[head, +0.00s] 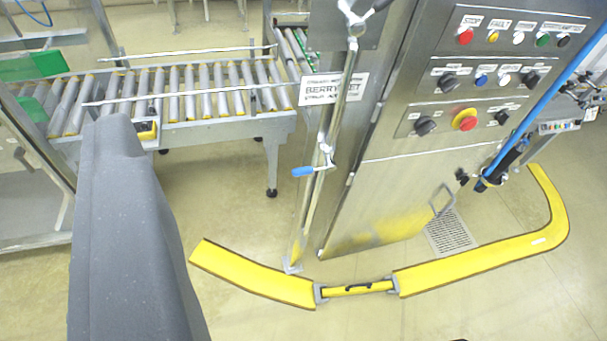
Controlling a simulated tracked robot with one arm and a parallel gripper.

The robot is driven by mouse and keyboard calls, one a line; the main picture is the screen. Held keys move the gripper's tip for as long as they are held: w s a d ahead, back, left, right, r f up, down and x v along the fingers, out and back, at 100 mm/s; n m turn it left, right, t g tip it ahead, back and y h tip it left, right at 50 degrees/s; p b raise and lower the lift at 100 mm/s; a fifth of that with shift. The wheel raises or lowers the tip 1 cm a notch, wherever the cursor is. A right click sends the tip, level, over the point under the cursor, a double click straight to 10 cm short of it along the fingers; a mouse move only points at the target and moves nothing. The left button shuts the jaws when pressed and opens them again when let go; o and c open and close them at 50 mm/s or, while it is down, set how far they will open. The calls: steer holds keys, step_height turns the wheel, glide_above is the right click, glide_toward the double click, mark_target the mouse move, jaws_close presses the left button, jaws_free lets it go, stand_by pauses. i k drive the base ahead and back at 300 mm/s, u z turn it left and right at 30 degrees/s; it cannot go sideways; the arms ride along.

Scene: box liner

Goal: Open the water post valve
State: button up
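A water post, a slim upright metal pipe (341,108), stands on the floor left of a steel cabinet. A small valve with a blue lever handle (303,171) sits on it at mid height. The lever points left, roughly level and across the pipe. A second metal fitting (355,22) is near the top of the pipe. A large dark grey part, which seems to be mine, fills the lower left. It is well apart from the blue lever. I cannot make out any gripper fingertips, and nothing touches the valve.
The steel cabinet (400,190) carries several buttons and knobs, including a red emergency stop (464,120). A yellow floor barrier (480,256) curves around the post and cabinet. A roller conveyor (200,92) runs behind. A sign (333,88) hangs by the post. Floor in front is clear.

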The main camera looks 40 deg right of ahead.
mark_target(329, 166)
steer(key=z, duration=0.05)
steer(key=i, duration=0.9)
steer(key=u, duration=0.05)
